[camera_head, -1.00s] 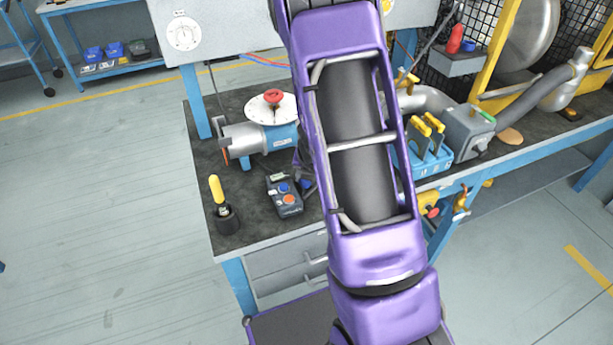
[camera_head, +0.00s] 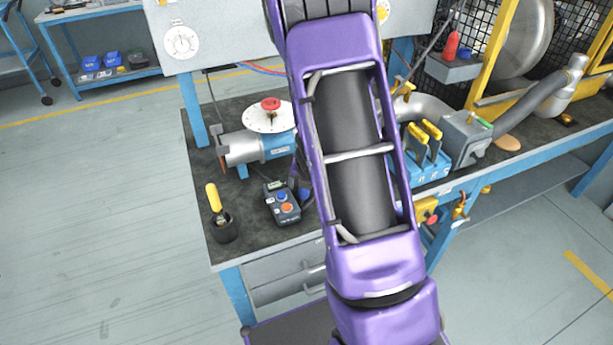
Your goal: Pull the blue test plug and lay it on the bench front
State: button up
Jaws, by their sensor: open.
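I cannot make out the blue test plug for certain; my purple arm covers the middle of the bench. A small dark blue-purple shape shows at the arm's left edge, beside the handheld box, too little of it to name. My gripper is hidden behind the arm. The bench front (camera_head: 265,246) is a dark worktop edge, with bare surface between the black cup and the handheld box. A blue and grey valve body (camera_head: 262,147) with a white dial and red knob stands left of the arm.
A black cup (camera_head: 225,230) holding a yellow-handled tool stands at the front left corner. A handheld box (camera_head: 284,205) with blue and orange knobs lies near the front. Right of the arm are a blue holder (camera_head: 428,168) with yellow-handled tools and a grey pipe (camera_head: 535,95).

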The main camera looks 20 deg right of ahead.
jog(key=d+p+v, duration=0.1)
jog(key=p+v, duration=0.2)
jog(key=v, duration=1.4)
jog(key=shift+a, duration=0.5)
jog(key=shift+w+r, duration=0.1)
